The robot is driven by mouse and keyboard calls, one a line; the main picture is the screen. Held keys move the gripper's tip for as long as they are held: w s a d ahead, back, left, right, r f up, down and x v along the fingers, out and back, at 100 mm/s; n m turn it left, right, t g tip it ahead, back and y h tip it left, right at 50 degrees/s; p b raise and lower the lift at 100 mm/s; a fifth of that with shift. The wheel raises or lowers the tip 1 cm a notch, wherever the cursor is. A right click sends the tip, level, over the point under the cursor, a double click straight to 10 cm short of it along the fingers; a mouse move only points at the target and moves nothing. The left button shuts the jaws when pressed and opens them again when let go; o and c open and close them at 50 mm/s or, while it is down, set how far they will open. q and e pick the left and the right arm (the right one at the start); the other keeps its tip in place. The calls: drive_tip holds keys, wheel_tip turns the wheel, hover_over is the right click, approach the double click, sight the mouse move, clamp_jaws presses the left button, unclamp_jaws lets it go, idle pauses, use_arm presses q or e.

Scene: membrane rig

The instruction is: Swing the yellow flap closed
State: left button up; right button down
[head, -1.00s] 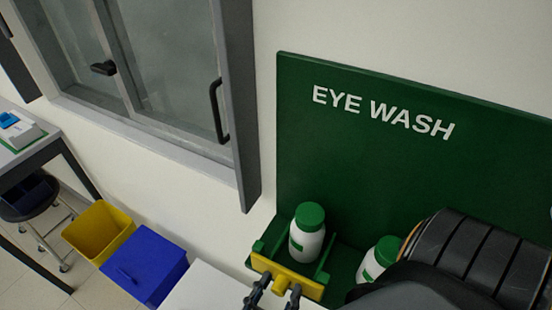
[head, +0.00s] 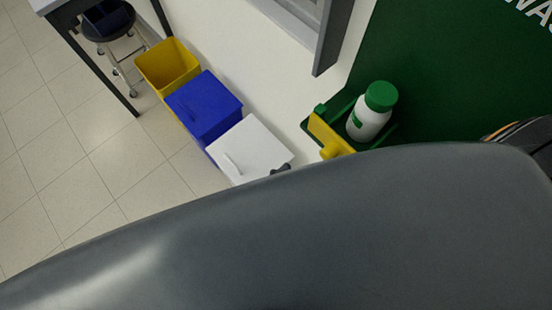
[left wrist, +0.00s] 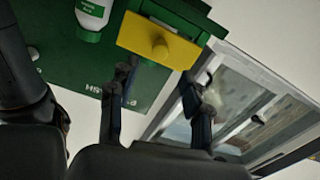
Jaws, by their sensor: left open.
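The yellow flap (head: 326,134) stands across the front of a small green holder on the wall, with a white, green-capped bottle (head: 368,118) behind it. In the head view a grey link of mine hides most of this gripper and the flap's lower part. My right gripper is not in view.
A green eye wash board (head: 450,75) backs the holder. A white bin (head: 245,150), a blue bin (head: 203,105) and a yellow bin (head: 168,65) stand along the wall. A window frame (head: 325,40) is above.

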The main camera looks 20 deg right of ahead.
use_arm(q)
drive_tip(key=shift+v, duration=1.8)
